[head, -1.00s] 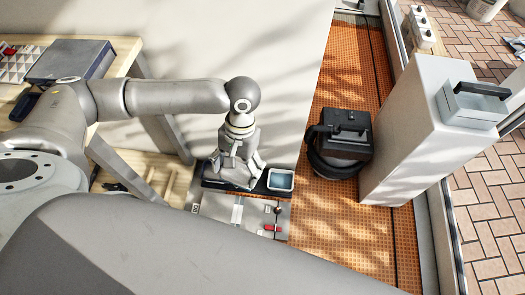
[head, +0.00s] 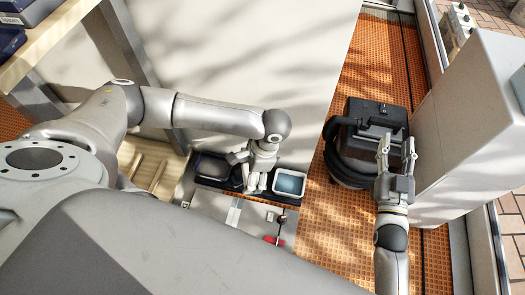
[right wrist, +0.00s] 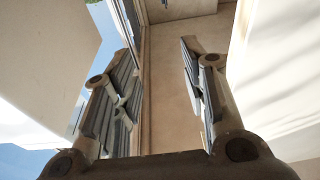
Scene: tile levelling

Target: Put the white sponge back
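I cannot make out the white sponge for certain in either view. My left gripper (head: 257,180) points down over the dark tray (head: 227,186), between a dark bin on the left and a white-rimmed tub of bluish water (head: 290,183) on the right. Its fingers look pale and close together, and whether anything is between them is hidden. My right gripper (head: 397,150) is raised in front of the black vacuum. In the right wrist view my right gripper (right wrist: 158,75) has its fingers wide apart with nothing between them.
A black vacuum with a hose (head: 345,155) stands on the orange mat (head: 325,225). A tall pale cabinet (head: 470,120) stands to its right. A red-handled tool (head: 272,240) lies on the grey surface below the tray. A wooden table (head: 50,55) is at upper left.

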